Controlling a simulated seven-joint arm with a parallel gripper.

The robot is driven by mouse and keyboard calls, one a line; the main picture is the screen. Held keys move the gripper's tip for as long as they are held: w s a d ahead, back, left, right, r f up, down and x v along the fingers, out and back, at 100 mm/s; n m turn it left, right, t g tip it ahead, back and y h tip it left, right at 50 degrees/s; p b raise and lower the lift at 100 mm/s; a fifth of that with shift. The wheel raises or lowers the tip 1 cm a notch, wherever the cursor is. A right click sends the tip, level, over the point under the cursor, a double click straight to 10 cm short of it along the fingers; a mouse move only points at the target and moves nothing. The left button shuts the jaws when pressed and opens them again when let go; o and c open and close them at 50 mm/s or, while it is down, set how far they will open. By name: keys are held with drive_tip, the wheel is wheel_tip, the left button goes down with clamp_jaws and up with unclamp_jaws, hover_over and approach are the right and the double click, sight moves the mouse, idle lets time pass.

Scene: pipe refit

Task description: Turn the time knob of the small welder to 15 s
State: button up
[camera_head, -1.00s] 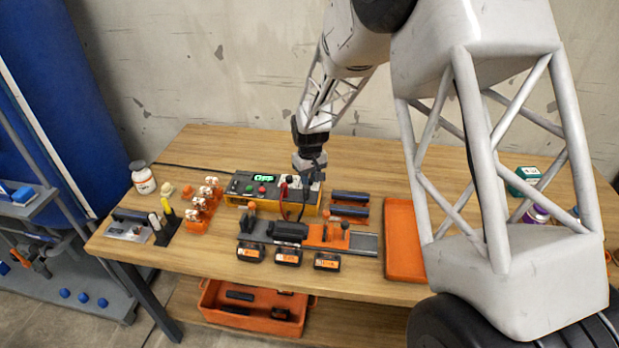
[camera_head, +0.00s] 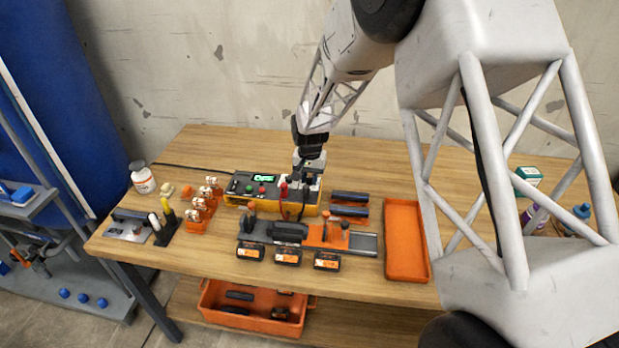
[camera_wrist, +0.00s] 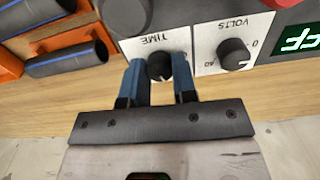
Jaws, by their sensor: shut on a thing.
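The small welder (camera_head: 240,187) is a dark-topped yellow box with a lit green display on the table, near the wall. In the wrist view its black time knob (camera_wrist: 160,66) sits on a white plate marked TIME. My gripper (camera_wrist: 161,72) has its two blue fingers closed around that knob, one on each side. The knob's pointer and scale are mostly hidden by the fingers, so I cannot read its setting. The volts knob (camera_wrist: 234,54) is beside it on its own white plate. In the head view my gripper (camera_head: 306,178) is over the welder's right end.
Dark pipe pieces (camera_head: 350,196) lie right of the welder, and an orange tray (camera_head: 405,202) is farther right. A clamp rig (camera_head: 325,236) stands in front. A red plug (camera_head: 284,190) and cable are close to my gripper.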

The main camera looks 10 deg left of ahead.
sight(310, 179)
idle(0.4)
drive_tip(key=o, duration=0.9)
drive_tip(key=shift+r, duration=3.9)
